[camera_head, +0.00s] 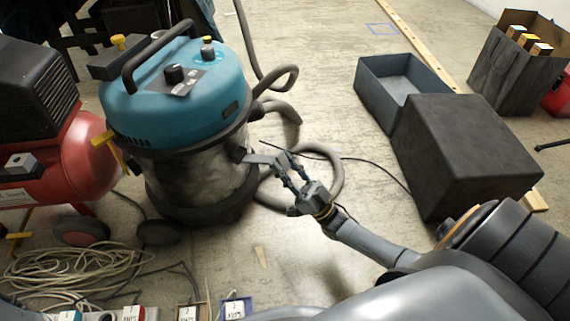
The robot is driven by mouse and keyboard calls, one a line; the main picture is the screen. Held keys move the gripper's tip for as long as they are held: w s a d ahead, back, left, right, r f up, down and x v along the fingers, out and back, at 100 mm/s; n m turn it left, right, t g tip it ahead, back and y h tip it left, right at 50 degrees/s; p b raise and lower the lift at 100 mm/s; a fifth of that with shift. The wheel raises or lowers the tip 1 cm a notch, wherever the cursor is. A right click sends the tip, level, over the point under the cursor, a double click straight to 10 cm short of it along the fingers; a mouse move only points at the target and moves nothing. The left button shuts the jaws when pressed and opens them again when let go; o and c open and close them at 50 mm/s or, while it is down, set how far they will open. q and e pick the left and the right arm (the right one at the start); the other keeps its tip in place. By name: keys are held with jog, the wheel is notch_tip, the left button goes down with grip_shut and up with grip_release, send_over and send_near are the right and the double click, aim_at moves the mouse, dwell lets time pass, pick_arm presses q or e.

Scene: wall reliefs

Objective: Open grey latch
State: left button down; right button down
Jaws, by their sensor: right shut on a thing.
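The grey latch (259,159) is a flat bar on the right side of the shop vacuum (180,100), which has a teal lid and a dull metal drum. The latch sticks out to the right from the drum, below the lid's rim. My right gripper (281,162) is shut on the latch's outer end. The fingers hide that end. My right arm reaches in from the lower right. My left gripper is not in view.
A red compressor (70,165) stands left of the vacuum. A hose (333,178) curls on the floor behind my right gripper. A dark box (460,150) and open grey crate (405,78) stand right. Coiled cable (75,268) lies lower left.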

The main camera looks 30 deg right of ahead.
jog(key=c, duration=1.1)
grip_release()
jog(key=shift+w+a+f, duration=0.15)
jog(key=shift+a+f, duration=0.05)
jog(key=shift+f, duration=0.25)
jog(key=shift+o, duration=0.5)
jog(key=shift+r, duration=0.15)
jog(key=v, duration=1.2)
